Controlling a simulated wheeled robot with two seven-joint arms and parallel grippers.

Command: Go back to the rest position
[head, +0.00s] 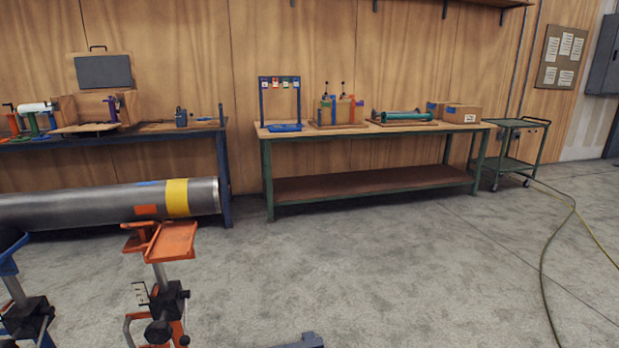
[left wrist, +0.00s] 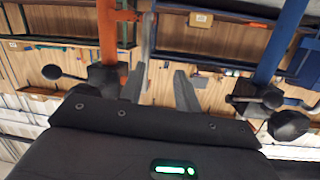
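My left gripper (left wrist: 160,90) shows in the left wrist view with its two dark fingers apart and nothing between them. It points towards the orange post and the blue post of the stands; I cannot tell how far away they are. Neither gripper shows in the head view. A grey steel pipe (head: 100,204) with a yellow band lies level at the left of the head view. Its right end is over the orange stand (head: 172,243). A blue stand (head: 22,300) is at the lower left, partly cut off.
A green-legged workbench (head: 370,190) with fixtures and boxes stands along the back wall. A blue workbench (head: 226,165) stands at the left behind the pipe. A green cart (head: 512,165) is at the right. A yellow hose (head: 543,270) crosses the floor.

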